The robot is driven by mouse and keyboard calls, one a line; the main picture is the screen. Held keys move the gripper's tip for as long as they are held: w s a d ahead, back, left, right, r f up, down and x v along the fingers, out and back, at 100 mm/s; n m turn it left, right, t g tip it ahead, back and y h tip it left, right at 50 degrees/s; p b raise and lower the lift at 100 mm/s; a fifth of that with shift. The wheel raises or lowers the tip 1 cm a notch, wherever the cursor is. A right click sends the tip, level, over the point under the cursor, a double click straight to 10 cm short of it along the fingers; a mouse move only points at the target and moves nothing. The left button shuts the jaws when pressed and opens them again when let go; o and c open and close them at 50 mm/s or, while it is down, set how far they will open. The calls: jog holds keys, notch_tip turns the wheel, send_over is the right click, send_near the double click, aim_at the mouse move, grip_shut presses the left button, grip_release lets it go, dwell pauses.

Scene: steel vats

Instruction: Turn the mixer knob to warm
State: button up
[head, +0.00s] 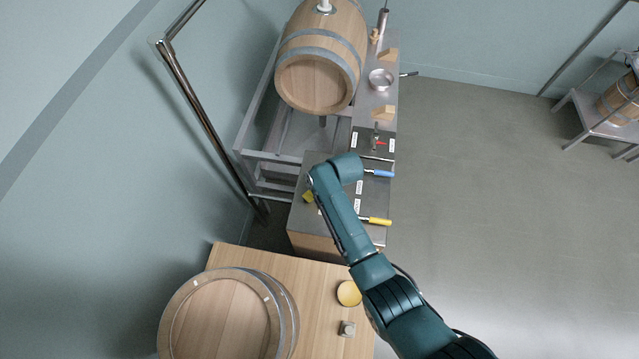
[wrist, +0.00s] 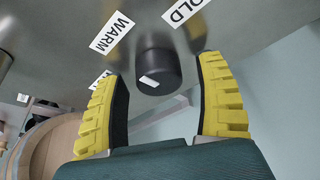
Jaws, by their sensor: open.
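The black mixer knob (wrist: 158,70) stands out from a grey steel panel (wrist: 60,45) in the wrist view. A white mark shows on the knob's near face. A WARM label (wrist: 112,32) is left of the knob, and a partly cut-off label reading "OLD" (wrist: 187,10) is above right. My gripper (wrist: 164,72) has its yellow ribbed fingers open, one on each side of the knob, with visible gaps. In the head view, a yellow bit of my gripper (head: 308,197) shows beside the steel cabinet (head: 305,220); I cannot make out the knob there.
A third label (wrist: 100,80), mostly hidden, is near the left finger. Blue (head: 380,173) and yellow (head: 376,221) handles stick out of the cabinet's right side. A barrel (head: 318,65) lies behind. A wooden table (head: 318,285) with another barrel stands in front.

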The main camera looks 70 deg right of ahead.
jog(key=v, duration=1.1)
jog(key=shift+r, duration=0.3)
jog(key=shift+s+a, duration=0.1)
jog(key=shift+s, duration=0.05)
